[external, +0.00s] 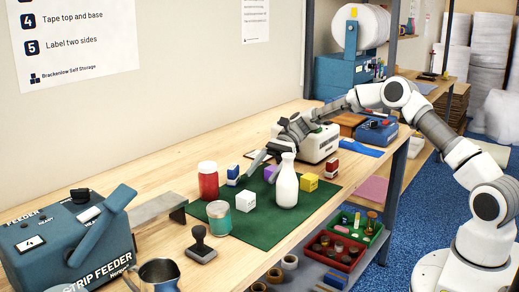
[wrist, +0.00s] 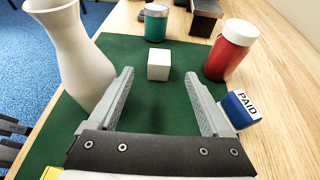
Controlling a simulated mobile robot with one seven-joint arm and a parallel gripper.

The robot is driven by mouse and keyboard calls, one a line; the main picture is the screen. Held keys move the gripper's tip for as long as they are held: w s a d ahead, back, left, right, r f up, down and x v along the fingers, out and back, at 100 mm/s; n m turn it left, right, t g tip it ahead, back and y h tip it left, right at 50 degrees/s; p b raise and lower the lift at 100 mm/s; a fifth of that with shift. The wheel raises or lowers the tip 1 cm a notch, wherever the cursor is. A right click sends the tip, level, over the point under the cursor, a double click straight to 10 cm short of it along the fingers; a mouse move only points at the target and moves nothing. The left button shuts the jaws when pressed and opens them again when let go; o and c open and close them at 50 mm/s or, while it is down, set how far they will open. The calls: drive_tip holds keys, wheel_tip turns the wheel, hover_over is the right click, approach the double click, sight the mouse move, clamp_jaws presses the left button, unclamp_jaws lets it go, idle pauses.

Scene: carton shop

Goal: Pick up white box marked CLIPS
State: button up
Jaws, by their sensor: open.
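A small white box (external: 246,201) stands on the green mat (external: 265,231), left of the white vase in the external view. In the wrist view the white box (wrist: 158,65) is ahead, centred between my fingers and a little beyond them. No lettering is readable on its visible faces. My gripper (external: 258,167) is open and empty, above the mat behind the vase in the external view. In the wrist view my gripper (wrist: 158,92) has its fingers spread wide, with bare mat between them.
A white vase (external: 286,184) is close to my gripper. Around it are a red jar (external: 208,182), a teal jar (external: 218,218), a blue-and-white block marked PAID (wrist: 241,108), a purple block (external: 271,172) and a yellow block (external: 307,182). A stamp (external: 201,249) stands nearer the front.

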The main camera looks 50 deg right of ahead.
sight(241, 201)
drive_tip(key=b+x, duration=0.2)
drive_tip(key=x, duration=1.1)
drive_tip(key=shift+f, duration=0.1)
clamp_jaws()
